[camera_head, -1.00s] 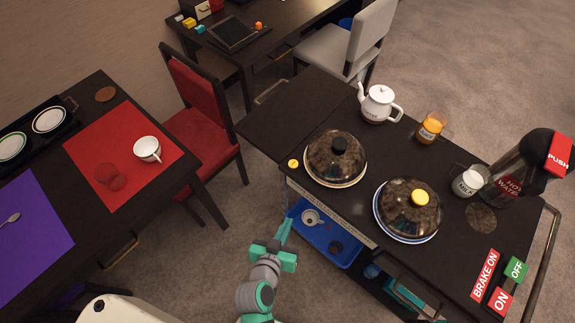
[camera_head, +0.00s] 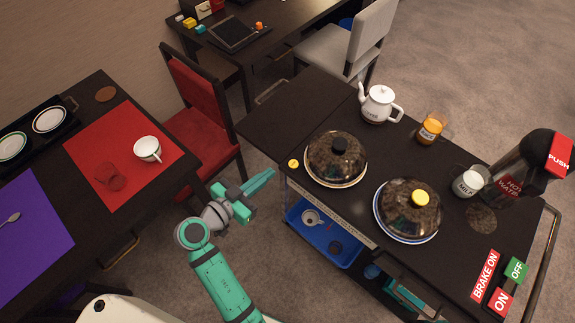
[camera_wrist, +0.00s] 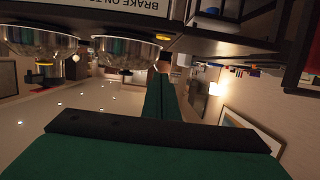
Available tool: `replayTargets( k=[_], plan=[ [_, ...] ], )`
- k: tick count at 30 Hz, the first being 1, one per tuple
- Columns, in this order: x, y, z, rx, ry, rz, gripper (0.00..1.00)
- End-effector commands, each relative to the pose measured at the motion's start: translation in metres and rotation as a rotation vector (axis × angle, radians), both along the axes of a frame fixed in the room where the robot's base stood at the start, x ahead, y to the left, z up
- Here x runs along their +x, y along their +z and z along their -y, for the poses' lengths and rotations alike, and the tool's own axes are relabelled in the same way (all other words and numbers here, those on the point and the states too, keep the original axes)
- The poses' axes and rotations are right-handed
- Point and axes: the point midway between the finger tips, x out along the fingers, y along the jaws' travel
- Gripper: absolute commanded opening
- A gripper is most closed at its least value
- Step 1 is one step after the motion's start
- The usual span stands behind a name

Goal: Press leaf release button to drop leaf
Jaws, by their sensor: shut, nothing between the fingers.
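A small yellow button (camera_head: 293,163) sits at the left front edge of the dark trolley's top, beside the left cloche. It seems to be the yellow spot (camera_wrist: 162,37) in the wrist view. The dark leaf (camera_head: 292,112) stands level with the trolley top on its left end. My gripper (camera_head: 271,173) is shut and empty. In the head view its tips show just left of and slightly below the button, with a visible gap. The closed green fingers (camera_wrist: 161,97) point ahead in the wrist view.
Two dark domed cloches (camera_head: 336,156) (camera_head: 408,208), a white teapot (camera_head: 379,104), an orange jar (camera_head: 430,128) and a milk jug (camera_head: 468,181) stand on the trolley. A blue tray (camera_head: 322,238) is on its lower shelf. A red chair (camera_head: 205,130) stands left of the leaf.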

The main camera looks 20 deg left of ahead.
Motion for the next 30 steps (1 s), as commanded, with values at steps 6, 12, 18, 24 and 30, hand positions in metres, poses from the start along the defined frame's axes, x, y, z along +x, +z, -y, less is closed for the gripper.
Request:
replayTargets(
  k=[6, 12, 18, 24, 30],
  plan=[
    [0.008, -0.002, 0.004, -0.001, -0.001, 0.0, 0.0],
    [0.037, -0.009, 0.014, -0.001, -0.002, 0.0, 0.0],
    [0.071, -0.019, 0.027, -0.001, -0.002, -0.001, 0.0],
    [0.092, -0.037, 0.033, -0.003, 0.003, -0.004, 0.0],
    [0.092, -0.058, 0.033, -0.002, 0.002, -0.003, 0.0]
  ],
)
